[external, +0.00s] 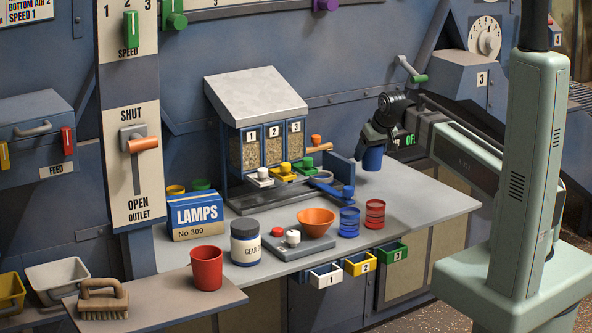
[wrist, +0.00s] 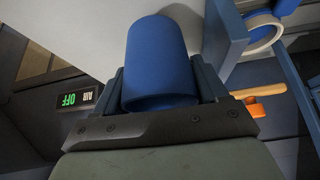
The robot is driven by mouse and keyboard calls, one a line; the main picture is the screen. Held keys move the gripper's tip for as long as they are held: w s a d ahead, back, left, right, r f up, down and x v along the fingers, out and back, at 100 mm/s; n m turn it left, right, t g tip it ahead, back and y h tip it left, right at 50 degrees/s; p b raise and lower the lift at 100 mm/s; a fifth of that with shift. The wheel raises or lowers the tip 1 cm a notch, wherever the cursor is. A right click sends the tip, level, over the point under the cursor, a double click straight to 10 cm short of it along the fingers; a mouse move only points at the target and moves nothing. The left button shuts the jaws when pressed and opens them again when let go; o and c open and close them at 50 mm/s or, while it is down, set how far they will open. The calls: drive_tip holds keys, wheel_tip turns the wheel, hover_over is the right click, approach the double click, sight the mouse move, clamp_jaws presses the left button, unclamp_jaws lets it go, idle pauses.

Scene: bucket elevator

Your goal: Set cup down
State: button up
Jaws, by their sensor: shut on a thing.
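A plain blue cup (external: 373,159) is held above the right part of the grey worktop (external: 428,205), near its back edge. My gripper (external: 373,147) is shut on the blue cup and reaches in from the right. In the wrist view, the blue cup (wrist: 158,55) fills the space between the two fingers of my gripper (wrist: 163,88). The pale worktop (wrist: 88,30) shows behind it, and the cup appears clear of it. The cup's opening is not clearly seen.
The worktop's right end is clear.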

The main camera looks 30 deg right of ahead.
sight(359, 161)
drive_tip(key=f, duration=0.2)
drive_tip(key=shift+w+d+f+n, duration=0.1)
drive_tip(key=shift+d+f+n, duration=0.1)
drive_tip(key=shift+f+n, duration=0.15)
drive_tip(key=shift+d+f, duration=0.2)
drive_tip(key=shift+f, duration=0.05)
drive_tip(key=w+d+r+m, duration=0.2)
drive_tip(key=w+d+r, duration=0.5)
drive_tip(key=w+r, duration=0.15)
drive_tip(key=shift+s+d+f+m+h, duration=0.1)
drive_tip(key=shift+s+f+m+h, duration=0.2)
drive_tip(key=shift+f, duration=1.4)
drive_tip(key=shift+s+d+f+m+h, duration=0.1)
drive_tip(key=shift+f+m+h, duration=0.3)
drive_tip(key=shift+f, duration=1.25)
drive_tip(key=shift+s+f+m+h, duration=0.2)
drive_tip(key=shift+f+m, duration=0.25)
drive_tip(key=shift+f, duration=1.25)
drive_tip(key=shift+f, duration=0.15)
drive_tip(key=o, duration=1)
drive_tip(key=shift+o, duration=0.2)
